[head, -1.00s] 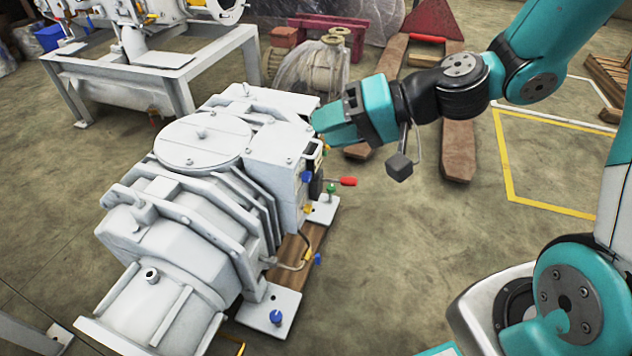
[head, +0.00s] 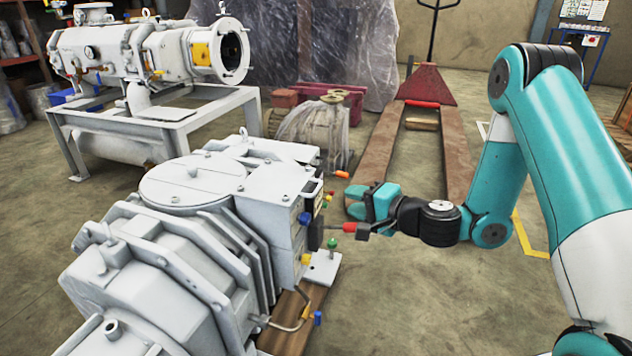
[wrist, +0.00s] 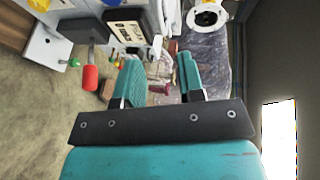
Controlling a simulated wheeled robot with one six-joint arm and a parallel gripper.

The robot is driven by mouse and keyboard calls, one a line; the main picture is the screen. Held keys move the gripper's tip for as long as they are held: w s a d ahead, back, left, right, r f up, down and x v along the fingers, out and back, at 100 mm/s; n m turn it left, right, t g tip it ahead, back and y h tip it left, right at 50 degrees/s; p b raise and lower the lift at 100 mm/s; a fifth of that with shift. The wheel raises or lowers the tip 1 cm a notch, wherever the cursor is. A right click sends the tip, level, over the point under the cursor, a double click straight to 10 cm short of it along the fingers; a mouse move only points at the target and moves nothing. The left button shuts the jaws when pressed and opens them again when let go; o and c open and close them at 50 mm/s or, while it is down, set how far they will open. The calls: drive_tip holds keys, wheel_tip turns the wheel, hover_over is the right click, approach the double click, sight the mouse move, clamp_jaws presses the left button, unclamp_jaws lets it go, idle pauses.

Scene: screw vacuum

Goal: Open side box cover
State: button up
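The grey machine (head: 195,185) stands at the left in the head view. Its side box (head: 285,205) is on the right face, with a small handle (head: 313,190) near the top edge. The box's front is seen edge-on there, so I cannot tell how its cover sits. In the wrist view, a dark-edged labelled panel (wrist: 126,31) on the box side shows ahead, left of the fingers. My gripper (head: 354,201) is just right of the box, apart from it. In the wrist view my gripper (wrist: 157,64) has its two fingers spread, with nothing between them.
A red-handled lever (head: 348,228) sticks out from the box side, close to my wrist; the red grip (wrist: 90,78) is left of my fingers. A green knob (head: 332,243) stands below. A pallet jack (head: 447,155) is behind; open floor (head: 400,310) lies in front.

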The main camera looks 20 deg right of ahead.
sight(318, 190)
drive_tip(key=p+x, duration=0.2)
drive_tip(key=x, duration=1)
drive_tip(key=shift+s+f, duration=0.1)
drive_tip(key=shift+c, duration=0.3)
clamp_jaws()
